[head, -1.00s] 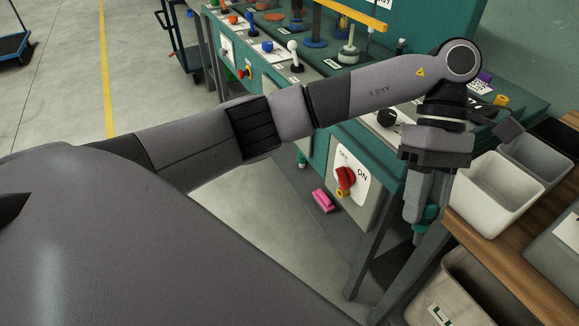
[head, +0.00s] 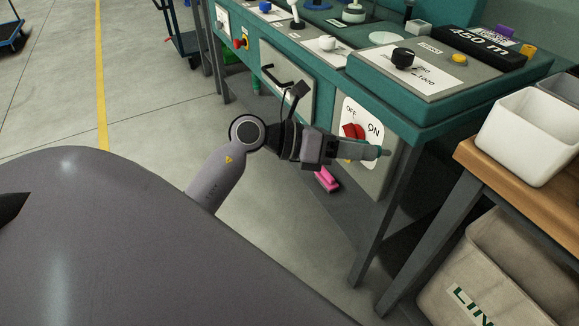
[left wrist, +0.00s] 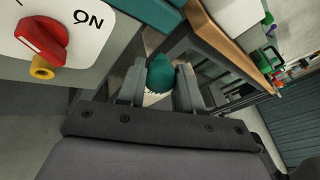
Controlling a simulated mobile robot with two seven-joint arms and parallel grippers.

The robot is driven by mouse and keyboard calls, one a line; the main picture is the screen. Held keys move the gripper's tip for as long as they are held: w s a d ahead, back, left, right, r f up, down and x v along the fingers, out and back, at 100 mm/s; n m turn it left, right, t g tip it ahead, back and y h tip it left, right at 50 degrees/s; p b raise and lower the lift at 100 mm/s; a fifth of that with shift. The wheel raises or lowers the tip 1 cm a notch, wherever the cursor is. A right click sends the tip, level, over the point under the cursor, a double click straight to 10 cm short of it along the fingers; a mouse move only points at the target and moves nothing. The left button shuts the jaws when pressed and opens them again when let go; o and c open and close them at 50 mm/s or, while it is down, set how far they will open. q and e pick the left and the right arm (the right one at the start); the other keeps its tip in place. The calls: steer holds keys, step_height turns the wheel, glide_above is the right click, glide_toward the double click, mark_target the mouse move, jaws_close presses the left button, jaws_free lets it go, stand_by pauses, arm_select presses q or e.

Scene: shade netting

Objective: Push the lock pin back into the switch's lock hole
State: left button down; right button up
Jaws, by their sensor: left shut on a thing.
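My left gripper (head: 368,152) is shut on a small teal piece (head: 385,153), which I take to be the lock pin. In the left wrist view the rounded teal piece (left wrist: 160,73) sits between both fingers (left wrist: 158,90); its far end is hidden. The red rotary switch (head: 351,131) is on a white OFF/ON plate (head: 374,127), partly covered by my gripper. In the left wrist view the red switch (left wrist: 42,40) is at upper left, with a yellow collar (left wrist: 43,72) just below it. The teal piece is apart from the collar. My right gripper is not in view.
The teal bench (head: 432,118) with knobs and labels stands behind. A wooden side table (head: 476,158) carries a white bin (head: 532,136), with a beige bin (head: 478,255) below. Bench legs stand right of the switch. A pink object (head: 327,180) lies low beneath the panel.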

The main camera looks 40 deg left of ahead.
arm_select(q)
steer(key=a+f+n+t+y+b, duration=0.4)
steer(key=a+f, duration=0.6)
steer(key=f, duration=0.3)
steer(key=shift+a+f+n+t+y+b, duration=0.3)
steer(key=shift+n+t+y, duration=0.35)
steer(key=shift+t, duration=0.45)
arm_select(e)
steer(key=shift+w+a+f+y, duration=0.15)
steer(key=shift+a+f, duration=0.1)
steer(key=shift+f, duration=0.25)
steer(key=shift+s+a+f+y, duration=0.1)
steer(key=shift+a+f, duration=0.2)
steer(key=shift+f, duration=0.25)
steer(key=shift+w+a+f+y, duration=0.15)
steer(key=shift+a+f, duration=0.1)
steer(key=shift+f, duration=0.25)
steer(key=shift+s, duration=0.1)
arm_select(q)
steer(key=shift+d, duration=0.1)
steer(key=shift+x, duration=1.95)
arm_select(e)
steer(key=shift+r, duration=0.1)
arm_select(q)
steer(key=shift+w+d, duration=0.1)
steer(key=shift+w, duration=0.2)
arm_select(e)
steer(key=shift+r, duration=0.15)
